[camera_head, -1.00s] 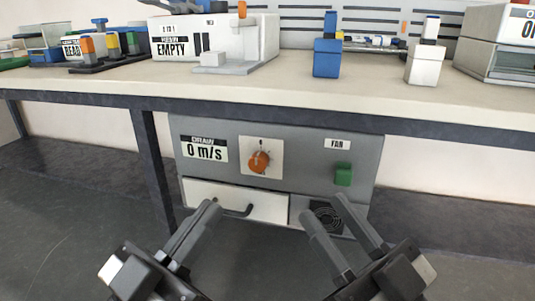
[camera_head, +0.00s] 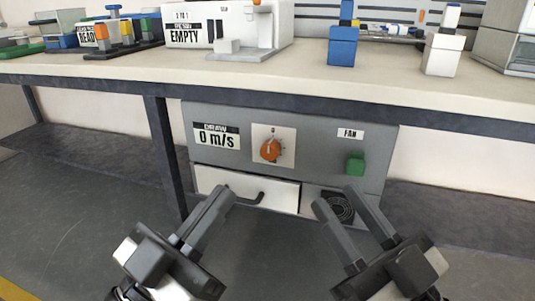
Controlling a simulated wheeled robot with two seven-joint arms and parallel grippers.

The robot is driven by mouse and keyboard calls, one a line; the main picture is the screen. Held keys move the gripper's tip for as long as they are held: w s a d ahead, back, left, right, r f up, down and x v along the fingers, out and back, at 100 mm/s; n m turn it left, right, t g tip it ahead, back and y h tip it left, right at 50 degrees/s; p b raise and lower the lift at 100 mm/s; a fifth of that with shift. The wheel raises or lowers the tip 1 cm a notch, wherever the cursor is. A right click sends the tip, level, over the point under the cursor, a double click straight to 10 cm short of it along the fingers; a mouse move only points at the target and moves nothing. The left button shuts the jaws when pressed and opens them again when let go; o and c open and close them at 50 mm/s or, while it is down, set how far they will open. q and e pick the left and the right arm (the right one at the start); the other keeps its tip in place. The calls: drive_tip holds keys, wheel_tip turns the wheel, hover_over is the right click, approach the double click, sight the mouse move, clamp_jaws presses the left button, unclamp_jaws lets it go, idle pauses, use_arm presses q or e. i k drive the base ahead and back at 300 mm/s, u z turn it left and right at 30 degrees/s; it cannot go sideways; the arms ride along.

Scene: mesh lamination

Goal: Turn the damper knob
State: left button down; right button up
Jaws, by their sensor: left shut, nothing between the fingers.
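The damper knob (camera_head: 271,150) is orange and round, on a white square plate on the grey panel (camera_head: 320,150) under the bench. Its pale pointer mark is turned up toward the top of the plate. A display on the panel (camera_head: 216,136) reads "DRAW 0 m/s". My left gripper (camera_head: 220,195) is shut and empty, below and left of the knob, in front of the white drawer as seen. My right gripper (camera_head: 338,197) is open and empty, its two fingers apart, below and right of the knob. Neither gripper touches the knob.
A white drawer (camera_head: 275,190) with a dark handle is below the knob. The bench top (camera_head: 280,78) overhangs the panel, and a dark leg (camera_head: 165,155) stands at left.

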sight(270, 149)
drive_tip(key=k, duration=0.5)
drive_tip(key=u, duration=2.05)
drive_tip(key=i, duration=1.45)
drive_tip(key=z, duration=2.1)
